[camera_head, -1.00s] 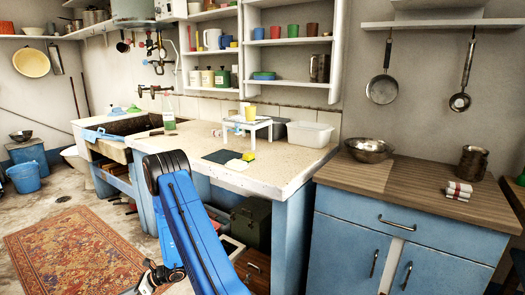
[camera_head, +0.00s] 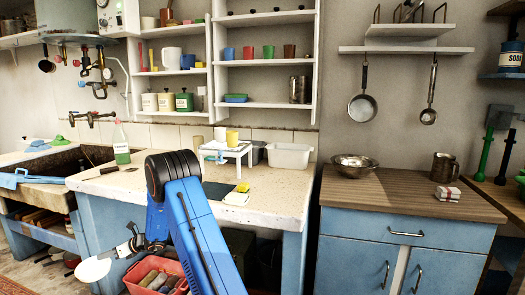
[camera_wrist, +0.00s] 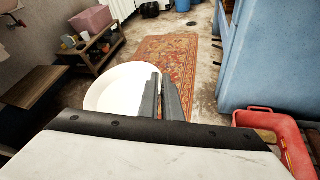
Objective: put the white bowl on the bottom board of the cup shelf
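The white bowl (camera_head: 92,269) is at my gripper (camera_head: 130,246), low at the left in the head view, off the floor and in front of the counter. In the wrist view my gripper (camera_wrist: 162,98) has its two dark fingers close together on the rim of the white bowl (camera_wrist: 108,88). The bowl looks tilted. The cup shelf (camera_head: 316,60) is on the wall behind the counter, with coloured cups on its middle board. Its bottom board (camera_head: 268,105) bears stacked blue and green dishes (camera_head: 236,98) at the left and a metal mug (camera_head: 299,89) at the right.
A red bin (camera_head: 158,274) stands close beside my gripper. The middle of the bottom board is clear.

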